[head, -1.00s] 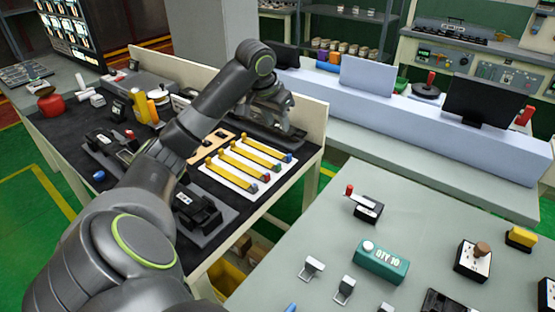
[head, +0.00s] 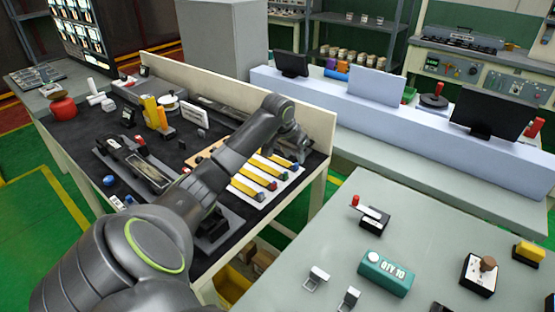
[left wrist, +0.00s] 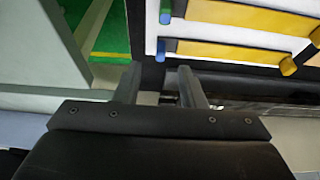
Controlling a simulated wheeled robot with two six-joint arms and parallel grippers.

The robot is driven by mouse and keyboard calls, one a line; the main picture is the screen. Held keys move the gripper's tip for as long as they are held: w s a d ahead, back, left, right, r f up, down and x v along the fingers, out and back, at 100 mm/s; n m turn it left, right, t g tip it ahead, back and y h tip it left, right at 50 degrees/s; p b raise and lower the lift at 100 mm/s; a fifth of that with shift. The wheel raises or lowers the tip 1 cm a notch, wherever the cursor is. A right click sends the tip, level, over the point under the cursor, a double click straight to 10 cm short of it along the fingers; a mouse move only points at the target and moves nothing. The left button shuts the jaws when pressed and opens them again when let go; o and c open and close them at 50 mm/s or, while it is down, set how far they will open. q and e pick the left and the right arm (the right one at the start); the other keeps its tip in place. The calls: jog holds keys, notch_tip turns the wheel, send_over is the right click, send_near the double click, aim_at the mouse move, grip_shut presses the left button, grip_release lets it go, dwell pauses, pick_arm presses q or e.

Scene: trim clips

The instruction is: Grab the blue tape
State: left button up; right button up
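No separate roll of blue tape is clear. A small blue cylinder (left wrist: 161,48) sits at the end of a yellow strip (left wrist: 225,52) in the left wrist view. In the head view several yellow strips (head: 250,188) with coloured ends lie on a white sheet on the dark-topped bench, partly behind my left arm. My left gripper (left wrist: 158,80) is open, its two fingers apart with nothing held between them. The blue cylinder lies just beyond the fingertips. In the head view the gripper (head: 302,155) is over the bench's right end, close to the strips. My right gripper is not in view.
An upright board (head: 235,95) runs along the bench's back edge. A small blue piece (head: 109,180) lies toward the bench's left front. A grey table (head: 430,225) at right holds a teal box (head: 387,272). Green floor shows between the two tables.

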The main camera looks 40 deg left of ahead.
aim_at(296, 164)
pick_arm(q)
jog(key=x, duration=0.4)
jog(key=shift+s, duration=0.15)
grip_shut()
